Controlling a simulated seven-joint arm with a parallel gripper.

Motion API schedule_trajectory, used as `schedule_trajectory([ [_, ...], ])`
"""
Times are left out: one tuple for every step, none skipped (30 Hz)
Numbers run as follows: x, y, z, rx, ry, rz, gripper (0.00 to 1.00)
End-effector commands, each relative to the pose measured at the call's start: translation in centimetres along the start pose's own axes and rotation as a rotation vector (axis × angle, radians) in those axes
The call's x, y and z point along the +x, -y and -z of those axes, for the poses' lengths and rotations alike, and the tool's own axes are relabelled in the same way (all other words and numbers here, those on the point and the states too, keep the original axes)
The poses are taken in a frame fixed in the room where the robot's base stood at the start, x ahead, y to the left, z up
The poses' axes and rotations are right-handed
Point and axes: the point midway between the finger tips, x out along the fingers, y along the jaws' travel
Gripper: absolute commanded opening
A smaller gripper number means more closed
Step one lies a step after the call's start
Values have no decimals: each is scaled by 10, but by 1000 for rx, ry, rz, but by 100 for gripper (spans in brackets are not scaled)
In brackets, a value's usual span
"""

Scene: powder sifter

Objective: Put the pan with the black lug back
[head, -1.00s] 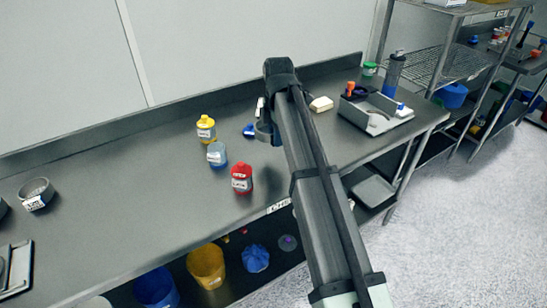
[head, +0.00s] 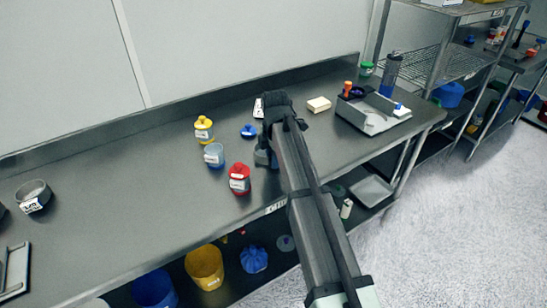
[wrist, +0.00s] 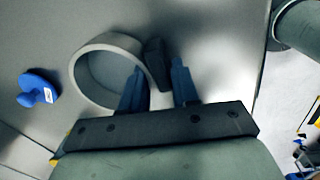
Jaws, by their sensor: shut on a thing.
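The pan is a shallow grey ring. In the wrist view its rim (wrist: 82,55) shows just left of my fingers, with the black lug (wrist: 155,62) at its right side. My gripper (wrist: 158,88) has its two blue fingers on either side of the lug and is shut on it; the left finger overlaps the pan's rim in this view. In the head view my gripper (head: 268,155) is over the bench near the front edge, right of the red bottle, and my arm hides most of the pan. I cannot tell whether the pan touches the bench.
The red bottle (head: 239,179), blue bottle (head: 214,156) and yellow bottle (head: 204,130) stand left of my gripper. A small blue item (head: 248,131) lies behind it. A white block (head: 319,104) and a grey device (head: 374,115) are to the right. Another round grey pan (head: 34,196) stands far left.

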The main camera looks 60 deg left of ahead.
Motion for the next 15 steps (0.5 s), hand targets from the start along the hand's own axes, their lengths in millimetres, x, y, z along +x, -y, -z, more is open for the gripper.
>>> schedule_trajectory([
  [0,0,0,0,0,0,0],
  [1,0,0,0,0,0,0],
  [2,0,0,0,0,0,0],
  [3,0,0,0,0,0,0],
  [3,0,0,0,0,1,31],
  [3,0,0,0,0,0,35],
  [3,0,0,0,0,0,38],
  [3,0,0,0,0,0,40],
  [3,0,0,0,0,0,44],
  [3,0,0,0,0,1,47],
  [3,0,0,0,0,1,50],
  [3,0,0,0,0,1,54],
  [3,0,0,0,0,1,56],
  [3,0,0,0,0,1,56],
  [3,0,0,0,0,1,56],
])
